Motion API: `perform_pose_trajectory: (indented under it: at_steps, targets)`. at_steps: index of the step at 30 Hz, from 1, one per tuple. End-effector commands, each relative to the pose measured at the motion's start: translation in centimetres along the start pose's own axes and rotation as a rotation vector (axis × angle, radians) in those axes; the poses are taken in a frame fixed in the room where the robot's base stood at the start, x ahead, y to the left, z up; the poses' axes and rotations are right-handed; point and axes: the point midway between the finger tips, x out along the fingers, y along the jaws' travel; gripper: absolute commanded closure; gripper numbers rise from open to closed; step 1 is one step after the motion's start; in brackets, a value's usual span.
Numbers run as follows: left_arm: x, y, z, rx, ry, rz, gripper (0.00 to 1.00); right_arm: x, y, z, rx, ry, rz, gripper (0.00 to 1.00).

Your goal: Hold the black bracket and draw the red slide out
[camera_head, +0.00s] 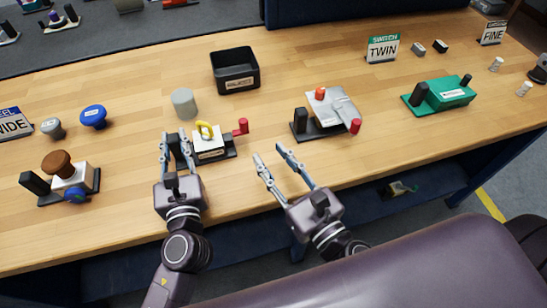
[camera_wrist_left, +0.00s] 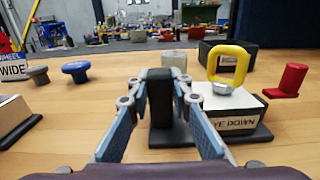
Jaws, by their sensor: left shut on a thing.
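The black bracket (camera_wrist_left: 161,98) is an upright post on the dark base of a small device with a white block. My left gripper (camera_head: 177,143) is shut on the bracket, with one finger on each side; it also shows in the left wrist view (camera_wrist_left: 162,82). The red slide (camera_head: 241,127) sticks out at the right end of this device, with an upright red grip; it also shows in the left wrist view (camera_wrist_left: 291,79). My right gripper (camera_head: 268,154) is open and empty in front of the table edge area, right of and nearer than the slide, apart from it.
A yellow eye (camera_head: 204,130) stands on the white block. A grey cylinder (camera_head: 184,102) and a black bin (camera_head: 234,71) stand behind. A grey-topped device (camera_head: 335,108) with red parts stands to the right. A brown-knobbed device (camera_head: 60,172) stands left.

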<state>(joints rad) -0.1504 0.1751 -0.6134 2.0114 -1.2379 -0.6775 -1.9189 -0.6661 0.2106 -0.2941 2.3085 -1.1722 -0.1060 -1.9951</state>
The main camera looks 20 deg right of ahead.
Motion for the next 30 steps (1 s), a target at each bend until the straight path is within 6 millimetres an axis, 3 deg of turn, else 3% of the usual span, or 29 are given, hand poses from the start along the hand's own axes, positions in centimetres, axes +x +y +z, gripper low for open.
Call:
perform_pose_trajectory:
  at_steps: [9,10,15,25,30]
  targets:
    - [0.0,0.2,-0.4,0.002,0.008,0.005,1.0,0.0,0.0,0.0,0.0,0.0,0.0,0.67]
    - [0.0,0.2,-0.4,0.002,0.008,0.005,0.8,0.0,0.0,0.0,0.0,0.0,0.0,0.67]
    - [0.0,0.1,-0.3,0.001,0.006,0.004,0.61,0.0,0.0,0.0,0.0,0.0,0.0,0.67]
    - [-0.2,0.0,-0.1,0.0,0.002,0.001,0.61,0.0,0.0,0.0,0.0,0.0,0.0,0.67]
    - [-2.1,0.1,-0.2,0.0,0.005,0.001,0.61,0.0,0.0,0.0,0.0,0.0,0.0,0.67]
